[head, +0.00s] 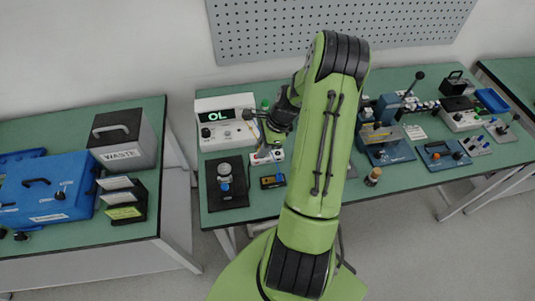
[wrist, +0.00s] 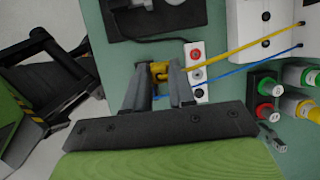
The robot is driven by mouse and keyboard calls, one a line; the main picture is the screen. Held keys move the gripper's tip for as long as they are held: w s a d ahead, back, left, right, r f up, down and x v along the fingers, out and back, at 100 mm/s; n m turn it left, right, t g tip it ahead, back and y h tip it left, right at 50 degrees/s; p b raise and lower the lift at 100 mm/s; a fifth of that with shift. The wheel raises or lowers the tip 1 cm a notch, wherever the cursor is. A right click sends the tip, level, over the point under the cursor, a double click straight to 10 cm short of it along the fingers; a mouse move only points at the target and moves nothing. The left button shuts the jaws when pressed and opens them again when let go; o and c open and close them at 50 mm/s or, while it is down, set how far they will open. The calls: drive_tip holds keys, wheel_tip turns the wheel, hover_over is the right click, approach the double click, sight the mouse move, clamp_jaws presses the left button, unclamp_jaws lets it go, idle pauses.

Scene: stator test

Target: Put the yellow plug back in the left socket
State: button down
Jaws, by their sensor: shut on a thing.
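My gripper (wrist: 160,78) is shut on the yellow plug (wrist: 160,69), which shows between the fingers in the wrist view. A yellow cable (wrist: 245,46) runs from near the plug to the white meter (wrist: 262,15). A white socket strip (wrist: 204,64) with a red, a grey and a black socket lies just right of the fingers. The plug appears beside the strip, not in a socket; its height above the table is unclear. In the head view, the strip (head: 268,157) is on the green bench below the meter (head: 226,120), which reads OL. My wrist partly hides this area.
A blue cable (wrist: 240,68) crosses near the strip. Red, green and white-capped cylinders (wrist: 266,86) stand to the right. A black plate with a round device (head: 226,183) and a small yellow-and-blue box (head: 272,181) lie near the strip. A waste bin (head: 120,140) stands on the left bench.

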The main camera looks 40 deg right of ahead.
drive_tip(key=w+d, duration=0.3)
drive_tip(key=w, duration=0.6)
drive_tip(key=w+d, duration=0.3)
drive_tip(key=w, duration=0.6)
drive_tip(key=shift+w, duration=0.2)
drive_tip(key=shift+f, duration=0.1)
drive_tip(key=shift+f+b, duration=1.95)
drive_tip(key=shift+f, duration=0.95)
drive_tip(key=shift+f+b, duration=0.65)
drive_tip(key=shift+b, duration=0.2)
drive_tip(key=shift+f, duration=0.15)
drive_tip(key=shift+f+b, duration=0.1)
drive_tip(key=shift+b, duration=0.2)
